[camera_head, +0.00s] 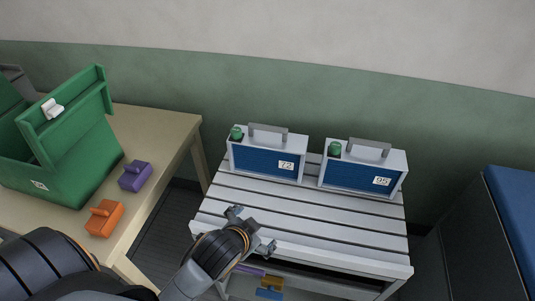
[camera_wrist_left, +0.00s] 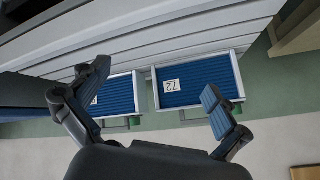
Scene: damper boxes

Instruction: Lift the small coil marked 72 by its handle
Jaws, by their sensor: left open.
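The coil marked 72 (camera_head: 265,160) is a grey box with a blue ribbed front, a white 72 label and a grey handle (camera_head: 268,130) on top. It stands upright at the back left of the slatted bench (camera_head: 325,217). My left gripper (camera_head: 251,229) is open and empty over the front left of the bench, in front of this coil and apart from it. The left wrist view shows the coil (camera_wrist_left: 205,94) upside down, beyond the spread fingers (camera_wrist_left: 155,88). My right gripper is not in view.
A similar coil marked 95 (camera_head: 355,178) stands right of it, with a narrow gap. A green open box (camera_head: 75,160), a purple block (camera_head: 135,176) and an orange block (camera_head: 104,219) are on the left table. A blue-topped cabinet (camera_head: 515,215) is at right.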

